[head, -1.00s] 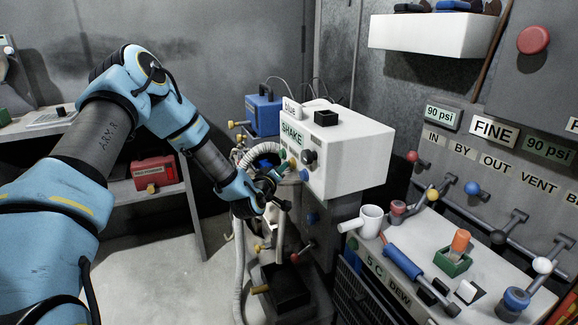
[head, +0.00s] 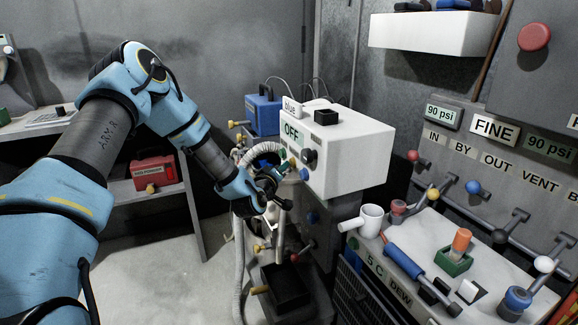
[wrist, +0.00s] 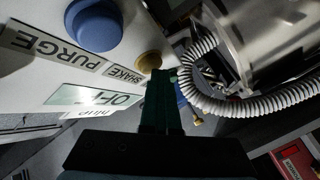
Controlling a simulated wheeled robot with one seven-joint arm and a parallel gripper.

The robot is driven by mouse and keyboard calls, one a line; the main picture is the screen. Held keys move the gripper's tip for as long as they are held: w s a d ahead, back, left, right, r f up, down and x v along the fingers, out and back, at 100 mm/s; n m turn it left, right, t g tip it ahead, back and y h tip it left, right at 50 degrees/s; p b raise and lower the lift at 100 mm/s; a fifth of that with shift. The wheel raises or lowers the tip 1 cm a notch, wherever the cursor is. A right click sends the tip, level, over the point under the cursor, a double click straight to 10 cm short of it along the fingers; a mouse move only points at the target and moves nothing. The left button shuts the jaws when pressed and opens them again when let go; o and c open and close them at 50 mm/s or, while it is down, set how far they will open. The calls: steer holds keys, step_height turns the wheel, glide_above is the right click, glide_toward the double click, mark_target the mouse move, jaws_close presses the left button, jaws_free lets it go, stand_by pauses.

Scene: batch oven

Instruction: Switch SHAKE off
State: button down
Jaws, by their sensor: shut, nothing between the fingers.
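The white control box (head: 350,150) stands right of centre in the head view. Its small display (head: 292,133) reads OFF, and the same display (wrist: 98,97) shows upside down in the wrist view. The SHAKE label (wrist: 126,74) sits beside a yellow-brown button (wrist: 149,62) on the box front. My gripper (head: 284,172) is shut and empty at the box's front face. In the wrist view its green fingertips (wrist: 164,74) are right beside the SHAKE button; I cannot tell whether they touch it.
A blue PURGE button (wrist: 97,26) is close by on the same face. A ribbed white hose (wrist: 215,95) runs near the fingers. A black knob (head: 309,156) is on the box front, and a white mug (head: 371,218) stands on the counter below right.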

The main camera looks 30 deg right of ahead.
steer(key=shift+a, duration=0.1)
steer(key=a, duration=0.6)
steer(key=shift+w, duration=0.4)
stand_by(0.4)
steer(key=s+a+r+m+g+y+p, duration=0.1)
steer(key=a+r+y+p, duration=0.15)
steer(key=a, duration=0.55)
steer(key=a+r+m+g+y+p, duration=0.1)
steer(key=a+r+g+y, duration=0.2)
steer(key=a, duration=0.5)
steer(key=s+a+r+m+y+p, duration=0.15)
steer(key=a+y, duration=0.25)
steer(key=a, duration=0.4)
steer(key=s+a+r+n+g+y+p, duration=0.1)
steer(key=s+a+r, duration=0.3)
steer(key=s+a, duration=0.4)
steer(key=s+a+r+n+g+y+p, duration=0.1)
steer(key=s+a+r+g+y+p, duration=0.1)
steer(key=s+a, duration=0.6)
step_height(320, 180, up, 3)
steer(key=shift+a+r+n+g+y+p, duration=0.15)
steer(key=shift+a+n+g+y+p, duration=0.25)
steer(key=shift+a+g, duration=0.55)
